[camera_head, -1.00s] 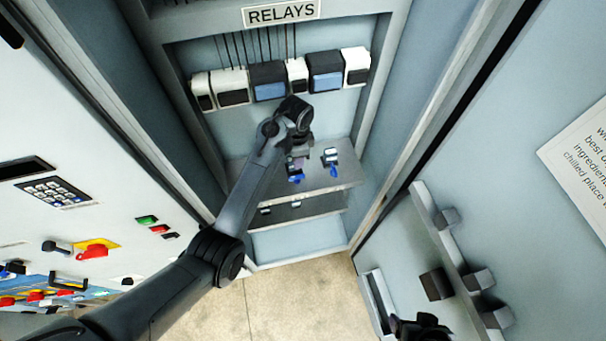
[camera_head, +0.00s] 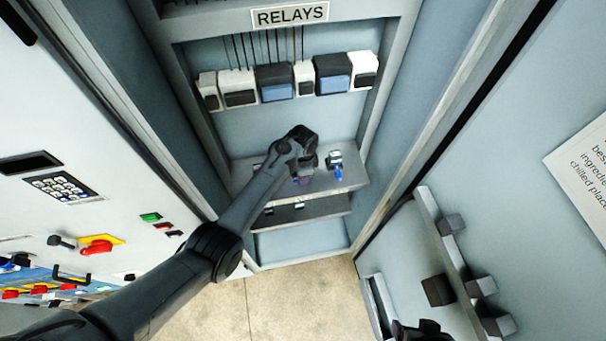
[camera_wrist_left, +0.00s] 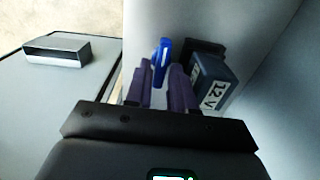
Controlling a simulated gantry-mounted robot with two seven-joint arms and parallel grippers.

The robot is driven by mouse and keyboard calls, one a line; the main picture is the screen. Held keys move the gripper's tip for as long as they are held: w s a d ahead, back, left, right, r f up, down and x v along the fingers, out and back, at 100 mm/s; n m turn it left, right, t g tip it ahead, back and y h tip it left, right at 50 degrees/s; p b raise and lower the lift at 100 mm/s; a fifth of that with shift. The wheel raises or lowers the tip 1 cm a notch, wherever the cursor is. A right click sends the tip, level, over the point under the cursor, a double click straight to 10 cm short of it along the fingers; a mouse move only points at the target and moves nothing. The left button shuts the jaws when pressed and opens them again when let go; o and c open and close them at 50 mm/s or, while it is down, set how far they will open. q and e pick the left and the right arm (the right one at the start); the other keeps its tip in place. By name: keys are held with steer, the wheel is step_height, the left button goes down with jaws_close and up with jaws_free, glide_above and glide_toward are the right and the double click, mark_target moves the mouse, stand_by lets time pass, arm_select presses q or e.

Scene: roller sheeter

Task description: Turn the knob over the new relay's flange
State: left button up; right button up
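My left gripper (camera_head: 304,180) points down at the shelf under the relay row. In the left wrist view its two purple fingers (camera_wrist_left: 160,85) stand apart, with a blue knob (camera_wrist_left: 161,57) showing in the gap between them; I cannot tell whether they touch it. A dark blue relay marked 12 V (camera_wrist_left: 212,84) sits just right of the fingers. In the head view my gripper and wrist hide that relay and knob. Another device with a blue knob (camera_head: 338,173) stands on the shelf to the right. My right gripper (camera_head: 422,330) is a dark, partly cut-off shape at the bottom edge; its fingers are unclear.
Several white and dark relays (camera_head: 275,82) line the cabinet back under the RELAYS sign (camera_head: 290,15). A metal shelf (camera_head: 240,178) lies below. A control panel (camera_head: 60,185) is at left, and an open door with grey blocks (camera_head: 438,290) at right.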

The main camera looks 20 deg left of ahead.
arm_select(q)
steer(key=shift+c, duration=0.4)
jaws_close()
